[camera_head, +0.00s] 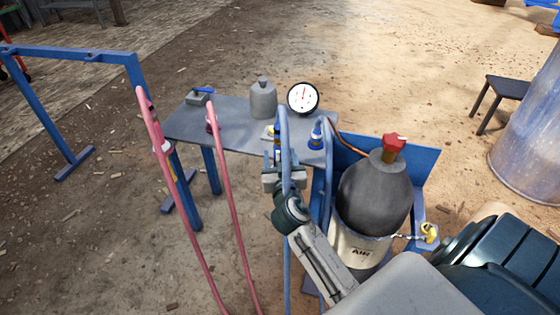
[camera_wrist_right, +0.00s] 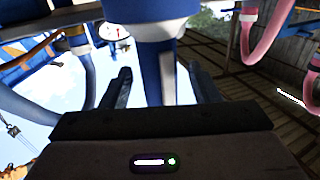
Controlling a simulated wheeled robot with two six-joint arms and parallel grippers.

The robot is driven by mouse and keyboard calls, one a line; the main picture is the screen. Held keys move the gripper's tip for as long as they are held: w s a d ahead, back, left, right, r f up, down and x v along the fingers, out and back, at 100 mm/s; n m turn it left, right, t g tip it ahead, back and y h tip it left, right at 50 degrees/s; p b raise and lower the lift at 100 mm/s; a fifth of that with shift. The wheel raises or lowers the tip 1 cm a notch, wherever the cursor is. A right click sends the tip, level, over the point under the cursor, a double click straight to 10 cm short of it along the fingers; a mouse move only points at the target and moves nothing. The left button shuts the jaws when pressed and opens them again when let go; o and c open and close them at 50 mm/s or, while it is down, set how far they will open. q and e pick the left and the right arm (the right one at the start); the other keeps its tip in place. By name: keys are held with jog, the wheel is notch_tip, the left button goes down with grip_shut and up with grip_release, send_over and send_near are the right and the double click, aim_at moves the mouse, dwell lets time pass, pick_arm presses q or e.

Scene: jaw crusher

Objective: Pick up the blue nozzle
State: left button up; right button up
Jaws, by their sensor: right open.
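A blue nozzle (camera_head: 277,142) on a blue hose is at the front edge of the grey table, partly hidden by the hose. My right gripper (camera_head: 279,165) is just below and in front of it. In the right wrist view, a large blue body with a white band (camera_wrist_right: 168,75) stands between my two open fingers (camera_wrist_right: 160,78), with a gap visible on each side. I cannot tell whether either finger touches it. A second blue nozzle (camera_head: 316,138) is to the right on the same table edge. My left gripper is not in view.
The grey table (camera_head: 228,133) also holds a grey bottle (camera_head: 263,100) and a round gauge (camera_head: 303,97). Pink hoses (camera_head: 167,190) hang at its left. A dark gas cylinder (camera_head: 374,192) with a red cap stands right of my arm. A blue frame (camera_head: 75,54) is at far left.

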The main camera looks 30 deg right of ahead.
jog(key=shift+x, duration=1.55)
jog(key=c, duration=1.2)
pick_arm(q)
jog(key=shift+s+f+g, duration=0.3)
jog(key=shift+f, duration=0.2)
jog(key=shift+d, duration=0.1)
pick_arm(e)
jog(key=shift+r, duration=0.1)
